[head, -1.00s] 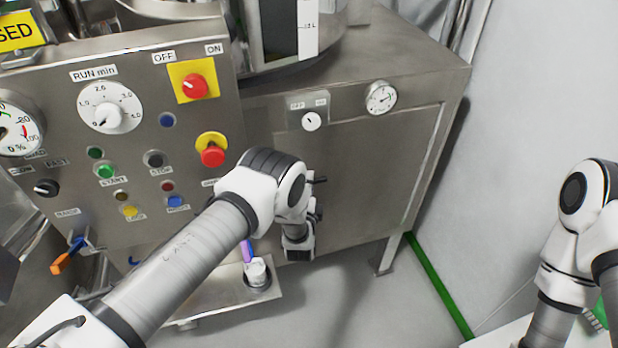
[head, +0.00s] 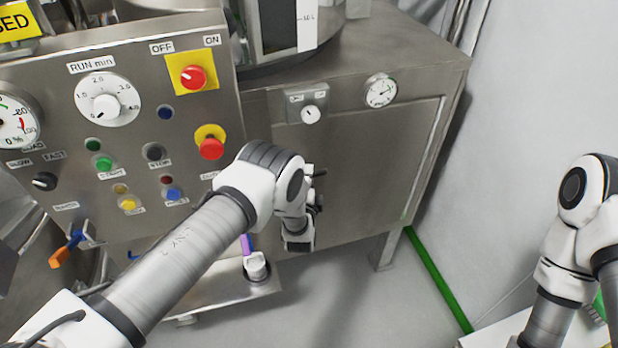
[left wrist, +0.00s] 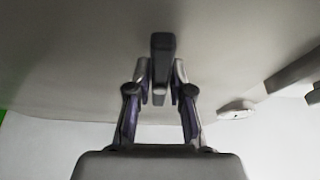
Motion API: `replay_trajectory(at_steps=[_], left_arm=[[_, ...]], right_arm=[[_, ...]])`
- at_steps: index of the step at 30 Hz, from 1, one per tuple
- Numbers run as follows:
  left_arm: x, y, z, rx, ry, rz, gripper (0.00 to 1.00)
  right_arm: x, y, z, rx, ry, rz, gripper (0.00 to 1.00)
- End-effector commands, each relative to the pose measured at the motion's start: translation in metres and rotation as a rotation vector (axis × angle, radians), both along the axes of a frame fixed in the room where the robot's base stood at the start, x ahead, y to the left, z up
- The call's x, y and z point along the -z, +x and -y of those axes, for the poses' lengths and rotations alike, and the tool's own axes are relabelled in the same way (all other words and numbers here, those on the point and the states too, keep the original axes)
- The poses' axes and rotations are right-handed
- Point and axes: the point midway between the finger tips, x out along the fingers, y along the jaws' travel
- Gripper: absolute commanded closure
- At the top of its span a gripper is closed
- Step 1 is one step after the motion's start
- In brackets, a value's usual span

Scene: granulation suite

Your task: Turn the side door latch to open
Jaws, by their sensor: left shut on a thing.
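The side door (head: 375,165) is the flat steel panel on the right part of the machine cabinet, and it lies flush in its frame. The latch (left wrist: 162,50) is a dark bar standing out from the steel face. My left gripper (left wrist: 161,82) has its two fingers closed on the latch from both sides. In the head view my left wrist hides most of the latch and the fingertips. Dark bits show just right of the wrist, and I cannot tell whether they are latch or finger. My right gripper is out of frame; only its arm shows at the right.
A control panel with a red emergency button (head: 210,143) stands left of my left arm. A small rotary switch (head: 310,114) and a gauge (head: 380,91) sit above the door. A pale wall is at right.

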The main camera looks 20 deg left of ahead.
Motion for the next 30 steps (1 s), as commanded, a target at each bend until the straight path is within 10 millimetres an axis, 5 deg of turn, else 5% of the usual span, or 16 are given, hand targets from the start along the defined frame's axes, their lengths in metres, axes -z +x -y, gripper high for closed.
replay_trajectory(at_steps=[30], left_arm=[[0.008,0.0,0.0,-0.002,-0.728,0.49,1.0]], right_arm=[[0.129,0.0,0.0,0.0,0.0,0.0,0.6]])
